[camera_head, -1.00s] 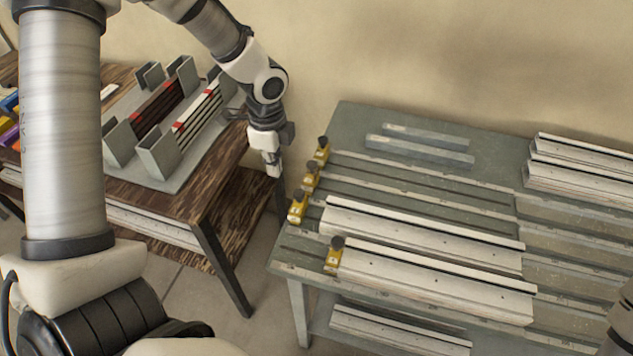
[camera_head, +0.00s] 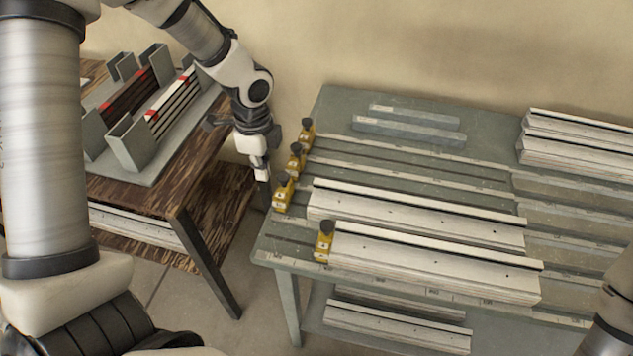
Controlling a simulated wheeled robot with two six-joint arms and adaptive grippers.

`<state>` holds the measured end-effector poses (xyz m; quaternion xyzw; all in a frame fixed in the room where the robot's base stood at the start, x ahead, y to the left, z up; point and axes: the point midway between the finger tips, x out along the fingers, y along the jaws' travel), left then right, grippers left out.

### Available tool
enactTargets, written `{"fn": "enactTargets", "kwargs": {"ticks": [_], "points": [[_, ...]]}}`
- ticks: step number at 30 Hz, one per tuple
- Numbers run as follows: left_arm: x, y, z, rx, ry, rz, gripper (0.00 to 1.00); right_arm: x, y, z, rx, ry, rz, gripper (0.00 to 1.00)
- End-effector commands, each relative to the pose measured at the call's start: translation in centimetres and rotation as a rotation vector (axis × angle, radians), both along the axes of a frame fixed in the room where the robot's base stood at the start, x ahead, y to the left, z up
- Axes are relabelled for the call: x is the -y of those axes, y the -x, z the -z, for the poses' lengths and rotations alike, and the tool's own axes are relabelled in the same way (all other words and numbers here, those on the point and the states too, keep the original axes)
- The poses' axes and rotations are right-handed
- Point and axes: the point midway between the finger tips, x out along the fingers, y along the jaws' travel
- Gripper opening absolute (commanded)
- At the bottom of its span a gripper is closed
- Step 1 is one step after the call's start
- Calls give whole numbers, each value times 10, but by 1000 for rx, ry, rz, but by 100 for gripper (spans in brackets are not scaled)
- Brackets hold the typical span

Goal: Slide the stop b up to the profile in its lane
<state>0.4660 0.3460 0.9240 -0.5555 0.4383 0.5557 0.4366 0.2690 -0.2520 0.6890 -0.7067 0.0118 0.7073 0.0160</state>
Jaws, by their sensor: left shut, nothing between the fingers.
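Several yellow stops with black knobs stand along the left end of the grey bench (camera_head: 490,172); their letters are too small to read, so I cannot tell which is stop b. The front stop (camera_head: 323,243) sits against or very close to the left end of the front white profile (camera_head: 435,265). The stop behind it (camera_head: 283,194) stands apart from the left end of the second profile (camera_head: 415,218), with a short gap. Two more stops (camera_head: 296,158) (camera_head: 307,130) stand in the rear lanes. My left gripper (camera_head: 263,190) is shut and empty, pointing down just left of the stops.
A dark wooden table (camera_head: 185,190) with a grey rack (camera_head: 130,145) stands at left. Stacked profiles (camera_head: 575,145) lie at the bench's back right, and grey bars (camera_head: 410,130) at its back. More profiles lie on the lower shelf (camera_head: 395,325). Part of my right arm shows at lower right.

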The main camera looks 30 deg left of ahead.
Motion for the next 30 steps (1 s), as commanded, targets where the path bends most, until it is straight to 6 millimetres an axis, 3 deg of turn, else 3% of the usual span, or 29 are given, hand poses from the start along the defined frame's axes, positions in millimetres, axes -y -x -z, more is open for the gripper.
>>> {"fn": "enactTargets", "kwargs": {"ticks": [21, 30], "points": [[53, -12, 0, 1, -1, 1, 0, 0, 0, -6, 0, 0, 0, 40], [73, -17, -2, 1, 0, 0, 0, 0, 0, -30, 1, 0, 0, 40]]}}
